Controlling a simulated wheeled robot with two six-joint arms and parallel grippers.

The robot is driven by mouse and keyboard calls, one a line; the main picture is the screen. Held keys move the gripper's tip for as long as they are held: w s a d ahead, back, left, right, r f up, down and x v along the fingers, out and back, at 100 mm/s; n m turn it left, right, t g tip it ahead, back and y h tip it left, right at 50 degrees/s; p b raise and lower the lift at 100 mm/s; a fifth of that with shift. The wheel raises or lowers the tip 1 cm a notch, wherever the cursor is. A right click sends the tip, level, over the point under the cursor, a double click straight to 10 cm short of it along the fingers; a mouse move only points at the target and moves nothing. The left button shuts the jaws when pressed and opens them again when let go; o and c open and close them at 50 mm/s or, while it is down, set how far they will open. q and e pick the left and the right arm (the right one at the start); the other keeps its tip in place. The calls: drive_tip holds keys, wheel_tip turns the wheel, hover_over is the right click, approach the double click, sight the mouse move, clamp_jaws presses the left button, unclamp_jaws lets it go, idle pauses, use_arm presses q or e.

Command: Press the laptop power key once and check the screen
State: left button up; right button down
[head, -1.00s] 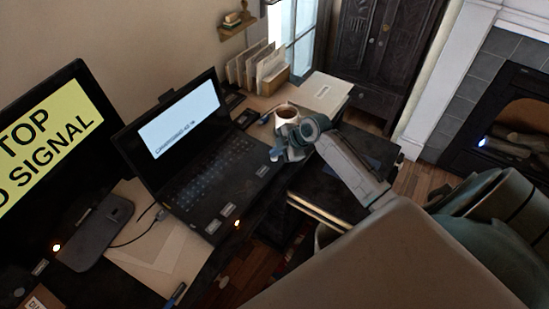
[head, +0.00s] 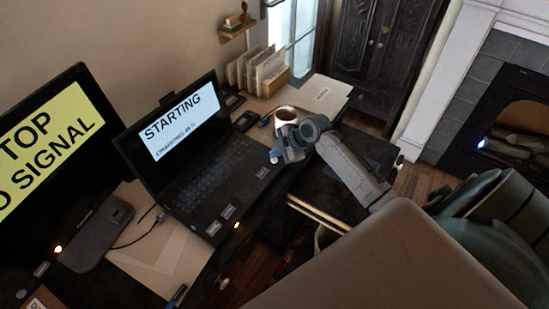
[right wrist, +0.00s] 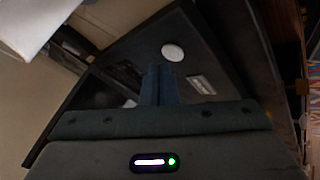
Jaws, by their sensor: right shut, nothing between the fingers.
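The open laptop (head: 205,178) stands on the dark desk. Its lit screen (head: 182,122) reads "STARTING" in large letters, with a smaller line below that seems to say charging and a percentage. A small label (right wrist: 201,84) lies right of the fingers. Whether the fingertips touch the surface is unclear. My left gripper is not in view.
A monitor (head: 40,135) showing a yellow "no signal" type message stands at left. A dock with a cable (head: 98,233) sits before it. A mug (head: 286,114) stands right behind my right gripper. A file holder (head: 275,80) and papers (head: 318,93) are further back.

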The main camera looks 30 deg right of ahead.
sight(276, 160)
drive_tip(key=shift+r, duration=0.15)
wheel_tip(276, 160, up, 6)
drive_tip(key=p, duration=0.4)
idle(0.3)
idle(0.4)
